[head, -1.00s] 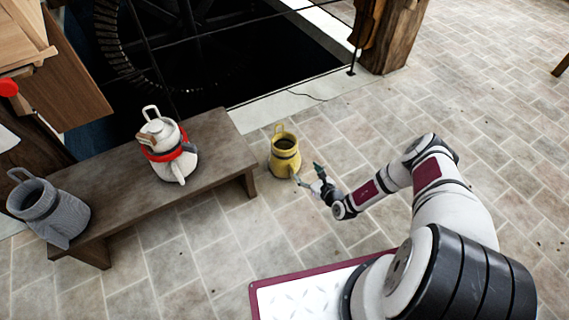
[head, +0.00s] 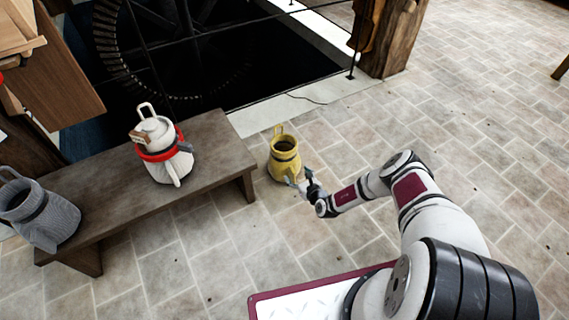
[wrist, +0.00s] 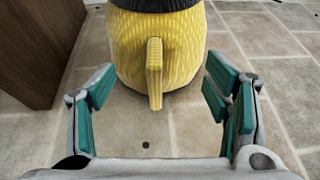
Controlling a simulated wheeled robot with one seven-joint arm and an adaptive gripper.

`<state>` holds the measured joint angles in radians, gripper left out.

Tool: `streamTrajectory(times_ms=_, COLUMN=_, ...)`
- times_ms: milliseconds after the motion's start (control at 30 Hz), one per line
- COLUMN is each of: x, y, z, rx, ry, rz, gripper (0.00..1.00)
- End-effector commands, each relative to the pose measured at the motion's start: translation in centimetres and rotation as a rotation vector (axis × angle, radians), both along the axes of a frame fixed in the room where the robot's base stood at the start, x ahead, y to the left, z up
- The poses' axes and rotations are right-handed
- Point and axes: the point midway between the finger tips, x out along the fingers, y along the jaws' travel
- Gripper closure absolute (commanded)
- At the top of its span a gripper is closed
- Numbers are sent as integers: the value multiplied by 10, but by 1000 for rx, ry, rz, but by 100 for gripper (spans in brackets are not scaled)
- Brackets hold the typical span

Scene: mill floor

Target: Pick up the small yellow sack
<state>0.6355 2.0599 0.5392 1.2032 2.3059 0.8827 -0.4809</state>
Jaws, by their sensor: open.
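The small yellow sack (head: 284,160) stands upright on the tiled floor, just right of the bench's end in the head view. It has a dark band, an open top and loop handles. In the wrist view the sack (wrist: 180,45) fills the upper middle, with one handle pointing toward me. My gripper (head: 300,181) is at the sack's near side, low down. In the wrist view my gripper (wrist: 162,100) is open, its green-padded fingers apart to the left and right of the handle. I cannot tell whether any finger touches the sack.
A wooden bench (head: 105,185) stands at left, bearing a white sack with a red band (head: 160,150) and a grey sack (head: 40,215). The bench's end (wrist: 38,50) shows close on the wrist view's left. A dark wheel pit (head: 290,60) lies behind. Floor at right is clear.

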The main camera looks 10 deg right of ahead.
Motion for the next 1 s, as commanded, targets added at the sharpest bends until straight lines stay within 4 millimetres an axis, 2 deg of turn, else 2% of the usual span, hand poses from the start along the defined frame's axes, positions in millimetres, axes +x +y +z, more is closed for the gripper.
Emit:
streamTrajectory(times_ms=333, x=33, y=14, z=-19, rx=-1, ry=0, rz=2, gripper=29)
streamTrajectory(times_ms=667, x=39, y=15, z=-18, rx=0, ry=0, rz=1, gripper=29)
streamTrajectory(times_ms=767, x=39, y=15, z=-18, rx=0, ry=0, rz=1, gripper=47)
streamTrajectory(times_ms=1000, x=38, y=15, z=-19, rx=0, ry=0, rz=1, gripper=100)
